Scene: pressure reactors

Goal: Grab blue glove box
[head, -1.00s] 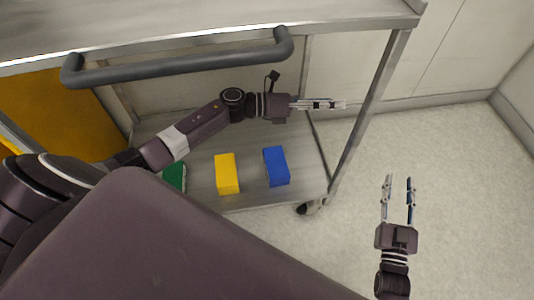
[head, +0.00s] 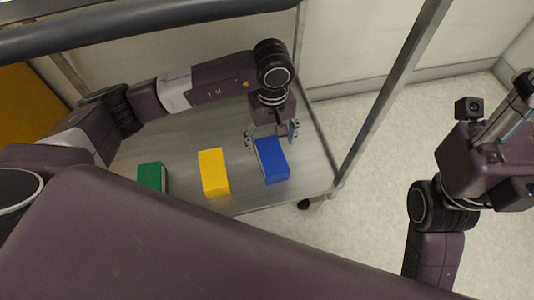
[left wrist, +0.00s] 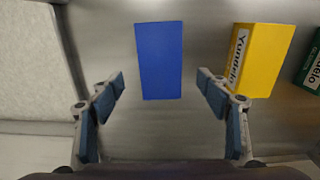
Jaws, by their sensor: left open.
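The blue glove box (head: 272,161) lies on the lower metal shelf of the cart, the rightmost of three boxes. My left gripper (head: 271,133) points down at its far end, with its fingers apart. In the left wrist view the blue box (left wrist: 160,60) is centred ahead between the open fingers of the left gripper (left wrist: 161,82), with a gap on both sides and nothing held. My right gripper (head: 512,112) is at the right edge of the head view, partly cut off, and its fingers are not clear.
A yellow box (head: 213,172) and a green box (head: 152,177) lie to the left on the shelf (head: 240,204). The cart's grey handle (head: 130,27) crosses above and a metal post (head: 392,95) stands at right. Floor (head: 350,230) beyond the post is clear.

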